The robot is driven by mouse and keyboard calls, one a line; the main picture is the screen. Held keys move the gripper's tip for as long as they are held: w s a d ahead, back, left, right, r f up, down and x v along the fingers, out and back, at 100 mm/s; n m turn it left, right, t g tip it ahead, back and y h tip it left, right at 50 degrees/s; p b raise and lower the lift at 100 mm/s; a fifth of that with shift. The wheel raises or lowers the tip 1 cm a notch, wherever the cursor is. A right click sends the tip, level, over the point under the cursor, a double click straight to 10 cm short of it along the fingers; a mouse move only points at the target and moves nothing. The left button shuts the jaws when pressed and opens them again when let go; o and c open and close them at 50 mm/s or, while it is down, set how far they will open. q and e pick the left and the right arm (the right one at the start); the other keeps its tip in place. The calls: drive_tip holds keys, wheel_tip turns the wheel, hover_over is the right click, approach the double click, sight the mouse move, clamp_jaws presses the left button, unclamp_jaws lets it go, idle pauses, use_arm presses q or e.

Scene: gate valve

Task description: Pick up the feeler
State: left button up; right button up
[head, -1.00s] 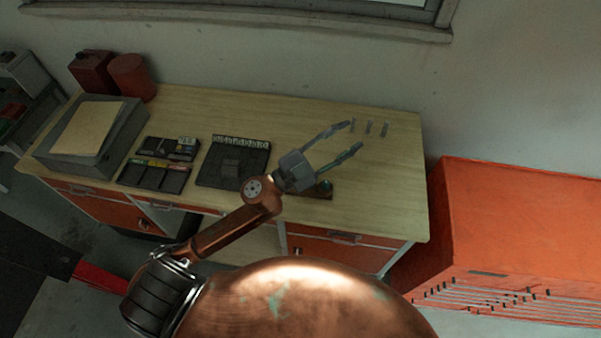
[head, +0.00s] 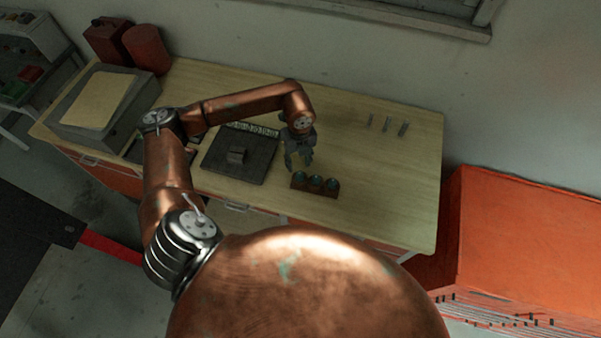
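I cannot tell which thing is the feeler. My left gripper (head: 299,166) points down over the table, between a dark flat tray (head: 228,165) and a small brown block (head: 300,185) with three round greenish tops or holes. Its fingers look apart, and I see nothing between them. It is well left of the metal pieces. My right gripper is not in view.
A grey box tray (head: 75,118) stands at the table's left, with a red can (head: 147,50) and a red container (head: 108,40) behind. An orange cabinet (head: 525,230) stands to the right. The wooden table's (head: 390,190) right part is clear.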

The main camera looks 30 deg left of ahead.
sight(300, 172)
use_arm(q)
drive_tip(key=shift+s+d+f+p, duration=0.1)
drive_tip(key=shift+f+p, duration=0.1)
drive_tip(key=shift+f, duration=0.25)
drive_tip(key=shift+d+f+p, duration=0.1)
drive_tip(key=shift+f+p, duration=0.05)
drive_tip(key=shift+f, duration=0.25)
wheel_tip(300, 172, down, 4)
drive_tip(key=shift+d+r+p, duration=0.1)
drive_tip(key=shift+r+p, duration=0.15)
drive_tip(key=shift+p, duration=0.6)
drive_tip(key=shift+f, duration=0.55)
drive_tip(key=shift+c, duration=0.7)
drive_tip(key=c, duration=0.3)
clamp_jaws()
